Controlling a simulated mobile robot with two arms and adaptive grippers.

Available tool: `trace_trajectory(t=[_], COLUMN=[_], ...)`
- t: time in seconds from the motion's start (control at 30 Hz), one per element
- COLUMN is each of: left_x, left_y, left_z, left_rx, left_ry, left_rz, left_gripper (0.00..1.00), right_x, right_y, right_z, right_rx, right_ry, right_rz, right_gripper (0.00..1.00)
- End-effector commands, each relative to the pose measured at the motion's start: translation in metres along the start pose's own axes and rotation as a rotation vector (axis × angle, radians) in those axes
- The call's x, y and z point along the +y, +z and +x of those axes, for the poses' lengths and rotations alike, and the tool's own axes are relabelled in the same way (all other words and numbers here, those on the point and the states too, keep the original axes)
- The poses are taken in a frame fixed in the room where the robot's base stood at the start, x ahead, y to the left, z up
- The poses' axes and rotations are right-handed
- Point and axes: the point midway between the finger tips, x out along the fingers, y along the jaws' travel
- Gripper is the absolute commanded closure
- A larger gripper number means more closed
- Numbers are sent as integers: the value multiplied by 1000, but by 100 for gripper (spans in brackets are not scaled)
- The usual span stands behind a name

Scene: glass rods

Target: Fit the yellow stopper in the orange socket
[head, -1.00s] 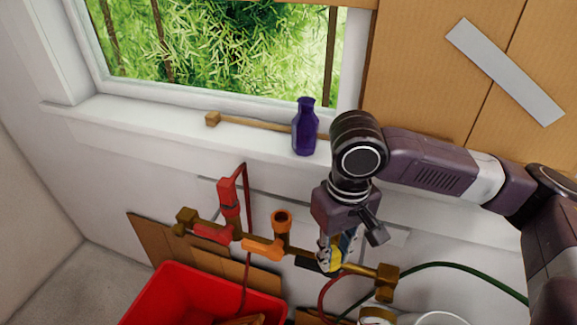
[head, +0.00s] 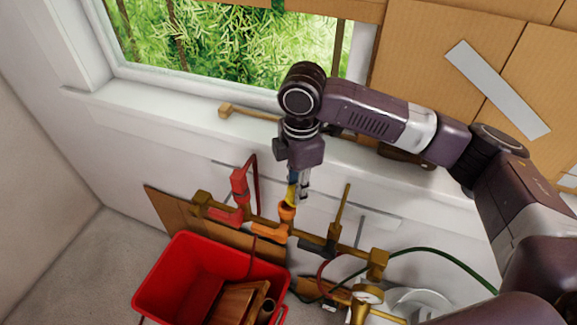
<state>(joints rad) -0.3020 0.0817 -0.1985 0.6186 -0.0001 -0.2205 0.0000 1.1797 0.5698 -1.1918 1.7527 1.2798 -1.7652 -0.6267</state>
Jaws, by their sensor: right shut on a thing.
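The orange socket (head: 286,213) opens upward on a brass pipe low on the wall, with an orange valve handle (head: 266,232) beside it. My right gripper (head: 298,190) points down just above the socket. It is shut on the yellow stopper (head: 291,194), which shows as a thin yellow and blue strip beside the fingers. The stopper's lower end is at the socket's mouth. I cannot tell whether it is inside or only above it. My left gripper is not in view.
A red valve (head: 239,183) stands left of the socket and a brass rod (head: 341,208) rises to its right. A red bin (head: 173,268) with wooden things stands on the floor below. A pressure gauge (head: 368,293) is at lower right.

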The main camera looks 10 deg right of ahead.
Motion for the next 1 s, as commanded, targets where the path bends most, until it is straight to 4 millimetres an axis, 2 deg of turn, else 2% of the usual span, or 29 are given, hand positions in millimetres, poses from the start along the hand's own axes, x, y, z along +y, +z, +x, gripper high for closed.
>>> trace_trajectory(t=[0.03, 0.2, 0.47, 0.67, 1.0], left_x=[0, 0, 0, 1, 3], left_y=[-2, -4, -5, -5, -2], left_z=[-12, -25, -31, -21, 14], left_rx=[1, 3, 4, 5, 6], left_ry=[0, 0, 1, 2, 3], left_rz=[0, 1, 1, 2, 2], left_gripper=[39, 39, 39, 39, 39], right_x=[4, 16, 24, 24, 24], right_y=[-3, -8, -12, -11, -10], right_z=[-8, -14, -14, -5, 28], right_rx=[-1, -9, -16, -16, -16], right_ry=[-2, -2, -4, -4, -3], right_rz=[-67, -278, -427, -436, -434], right_gripper=[100, 100, 100, 100, 100])
